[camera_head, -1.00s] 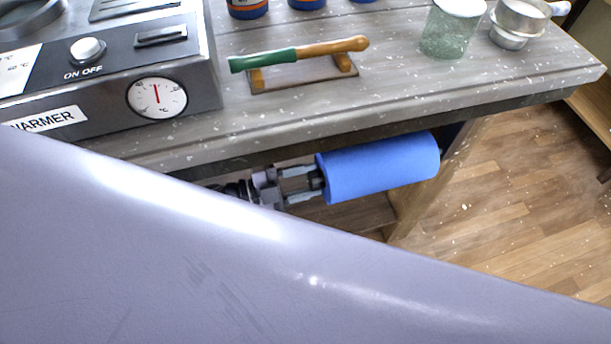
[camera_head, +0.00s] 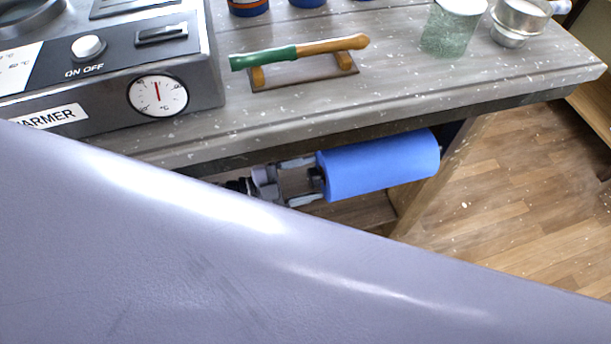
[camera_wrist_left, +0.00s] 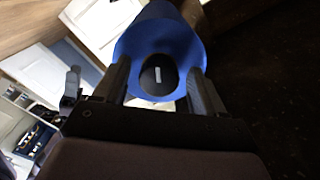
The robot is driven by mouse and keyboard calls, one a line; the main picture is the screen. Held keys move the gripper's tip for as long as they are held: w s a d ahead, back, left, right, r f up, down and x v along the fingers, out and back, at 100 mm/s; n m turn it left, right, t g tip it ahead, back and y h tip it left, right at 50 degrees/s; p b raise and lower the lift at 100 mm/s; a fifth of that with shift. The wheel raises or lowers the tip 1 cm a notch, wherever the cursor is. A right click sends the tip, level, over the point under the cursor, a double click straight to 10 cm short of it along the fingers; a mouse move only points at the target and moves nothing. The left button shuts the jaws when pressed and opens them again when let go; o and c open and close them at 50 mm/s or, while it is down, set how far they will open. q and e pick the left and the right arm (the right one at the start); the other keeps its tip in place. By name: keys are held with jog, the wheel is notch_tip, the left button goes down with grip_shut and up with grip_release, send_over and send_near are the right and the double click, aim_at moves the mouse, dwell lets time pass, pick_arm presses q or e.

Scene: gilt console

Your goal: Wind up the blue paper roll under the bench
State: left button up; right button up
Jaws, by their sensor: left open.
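The blue paper roll (camera_head: 380,165) hangs lengthwise under the front edge of the grey bench top (camera_head: 430,92). My left gripper (camera_head: 312,180) is at the roll's left end, with its fingers spread and open. A dark knob or core end shows between the fingers; the left wrist view shows it as a dark round end (camera_wrist_left: 158,75) inside the blue roll (camera_wrist_left: 160,32). The left gripper's fingers (camera_wrist_left: 160,88) lie one on each side of it, and I cannot tell whether they touch it. My right gripper is not in view.
A warmer unit (camera_head: 110,70) stands on the bench at left. A green-and-wood-handled tool (camera_head: 300,50) rests on a stand. A green glass jar (camera_head: 452,30) and metal cup (camera_head: 517,22) stand at right. My pale arm covers the lower foreground.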

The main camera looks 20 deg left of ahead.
pick_arm(q)
jog(key=v, duration=0.7)
jog(key=shift+r, duration=0.1)
dwell(0.4)
jog(key=s+a+r+n+y+p, duration=0.1)
jog(key=s+n+y+p, duration=0.3)
jog(key=n, duration=0.4)
jog(key=s+a+r+n+y+p, duration=0.1)
jog(key=s+r+n+y+p, duration=0.3)
jog(key=n+y+p, duration=0.2)
jog(key=n+y, duration=0.2)
jog(key=n, duration=0.1)
jog(key=shift+s+r+y, duration=0.25)
jog(key=shift+s+y, duration=0.15)
